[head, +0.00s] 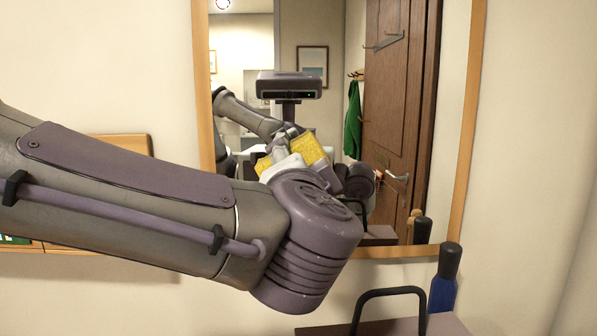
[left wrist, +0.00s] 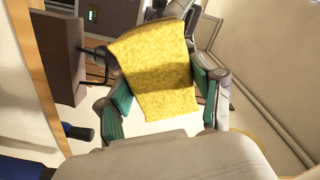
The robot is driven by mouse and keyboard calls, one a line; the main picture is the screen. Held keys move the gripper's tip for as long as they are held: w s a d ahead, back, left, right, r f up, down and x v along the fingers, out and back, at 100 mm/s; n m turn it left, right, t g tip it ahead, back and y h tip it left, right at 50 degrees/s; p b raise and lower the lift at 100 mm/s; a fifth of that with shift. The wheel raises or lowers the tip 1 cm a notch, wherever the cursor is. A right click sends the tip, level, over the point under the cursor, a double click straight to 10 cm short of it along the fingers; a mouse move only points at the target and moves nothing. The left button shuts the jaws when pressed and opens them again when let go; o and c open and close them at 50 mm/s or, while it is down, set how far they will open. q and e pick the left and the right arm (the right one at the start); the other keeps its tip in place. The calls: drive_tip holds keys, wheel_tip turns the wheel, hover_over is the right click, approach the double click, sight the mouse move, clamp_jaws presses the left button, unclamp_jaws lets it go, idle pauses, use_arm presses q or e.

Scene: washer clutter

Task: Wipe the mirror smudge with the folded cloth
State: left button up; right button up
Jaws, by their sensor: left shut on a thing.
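The mirror (head: 400,60) hangs on the wall in a light wooden frame. My left arm crosses in front of its lower part. In the left wrist view my left gripper (left wrist: 165,95) is shut on the folded yellow cloth (left wrist: 155,55), which sits between its green finger pads. In the head view the gripper is mostly hidden behind my wrist; yellow patches show beside it, at least partly as reflection. I cannot tell whether the cloth touches the glass. I cannot make out a smudge. My right gripper is not in view.
A brown box (head: 445,325) with a black handle (head: 388,292) stands below the mirror. A blue bottle (head: 441,294) with a black top stands behind it, near the frame's lower right corner. A wooden panel (head: 125,144) is on the wall behind my arm. The wall at right is clear.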

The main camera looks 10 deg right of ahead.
use_arm(q)
drive_tip(key=shift+s+a+b, duration=0.2)
drive_tip(key=shift+s, duration=0.75)
drive_tip(key=shift+s+a+b, duration=0.15)
drive_tip(key=shift+s+a, duration=0.05)
drive_tip(key=shift+s, duration=0.8)
drive_tip(key=shift+s+a+b, duration=0.2)
drive_tip(key=shift+s, duration=0.75)
drive_tip(key=s, duration=0.3)
drive_tip(key=shift+a, duration=0.35)
